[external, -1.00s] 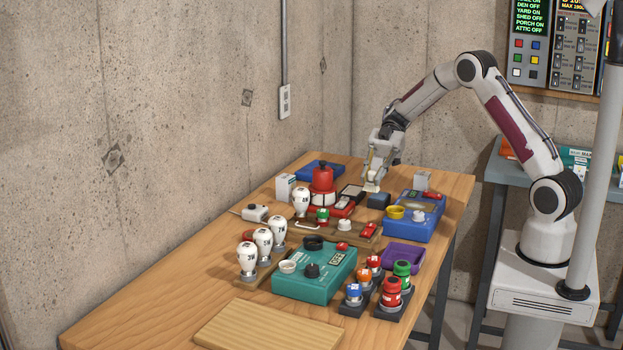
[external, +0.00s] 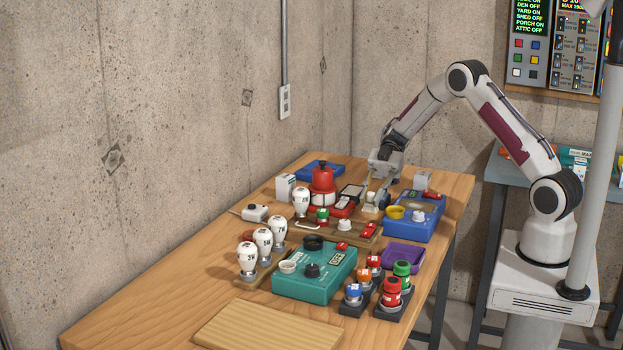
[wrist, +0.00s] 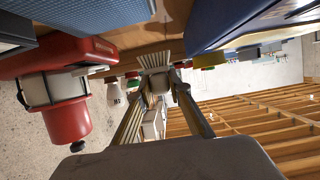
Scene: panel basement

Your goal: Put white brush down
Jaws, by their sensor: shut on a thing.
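The white brush (wrist: 154,60) is in the fingers of my gripper (wrist: 160,88) in the wrist view. Its pale, ridged end points away from the camera. In the external view my gripper (external: 377,190) is low over the back part of the table, and the brush (external: 369,207) is below the fingers, close to the tabletop. I cannot tell whether it touches the surface. The fingers are shut on the brush and hide part of it.
The blue scale-like box (external: 410,225) with a yellow cup stands just right of the brush. The red pot (external: 322,178) and red base are to the left. A wooden rail (external: 335,232) with small parts lies in front. The wooden table (external: 150,310) is clear at front left.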

